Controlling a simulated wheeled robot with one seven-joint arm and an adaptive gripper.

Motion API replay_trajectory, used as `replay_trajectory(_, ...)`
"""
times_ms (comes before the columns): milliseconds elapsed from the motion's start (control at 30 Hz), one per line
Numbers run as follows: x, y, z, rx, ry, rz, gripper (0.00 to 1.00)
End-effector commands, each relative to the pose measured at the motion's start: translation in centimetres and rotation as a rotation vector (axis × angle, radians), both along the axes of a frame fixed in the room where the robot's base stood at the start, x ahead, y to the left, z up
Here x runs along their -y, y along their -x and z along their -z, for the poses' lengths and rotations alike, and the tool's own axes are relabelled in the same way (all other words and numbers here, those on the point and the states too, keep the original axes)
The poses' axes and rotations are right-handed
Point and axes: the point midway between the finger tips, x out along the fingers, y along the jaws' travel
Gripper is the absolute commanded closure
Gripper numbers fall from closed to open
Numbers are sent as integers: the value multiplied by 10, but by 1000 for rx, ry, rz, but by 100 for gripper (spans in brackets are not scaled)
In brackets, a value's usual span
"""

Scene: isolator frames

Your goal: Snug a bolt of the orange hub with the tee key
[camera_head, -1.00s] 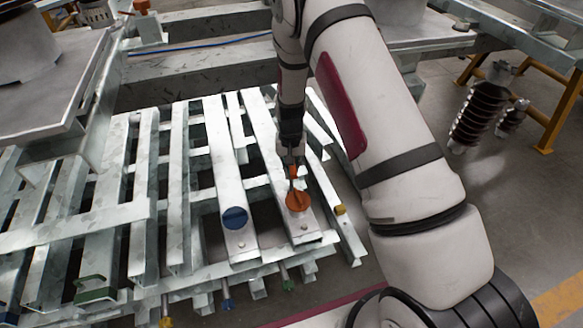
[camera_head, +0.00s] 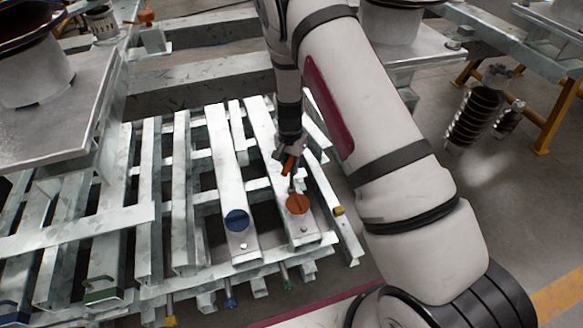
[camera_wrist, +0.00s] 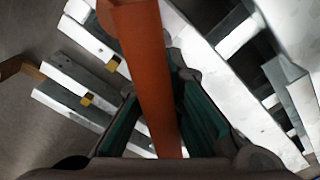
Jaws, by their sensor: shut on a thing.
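The orange hub (camera_head: 298,204) is a round disc on a pale metal beam, near the beam's front end. My gripper (camera_head: 287,156) is above and slightly left of it, shut on the orange handle of the tee key (camera_head: 289,164). The handle looks slanted, and a thin dark shank runs down from it towards the hub's upper left edge. Whether its tip sits on a bolt is too small to tell. In the wrist view the orange handle (camera_wrist: 146,70) runs between the green finger pads of my gripper (camera_wrist: 163,125). The hub is not visible there.
A blue hub (camera_head: 236,220) sits on the beam to the left. A green handle (camera_head: 100,290) lies at the front left, and a yellow block (camera_head: 339,211) is right of the orange hub. Galvanized beams with open gaps surround the hubs.

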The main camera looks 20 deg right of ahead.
Motion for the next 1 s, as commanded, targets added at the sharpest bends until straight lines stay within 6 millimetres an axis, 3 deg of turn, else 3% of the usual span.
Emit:
replay_trajectory(500,0,0,-39,1,0,-1,100)
replay_trajectory(867,0,0,-41,1,-1,-4,100)
replay_trajectory(1000,-2,4,-59,2,-6,-49,100)
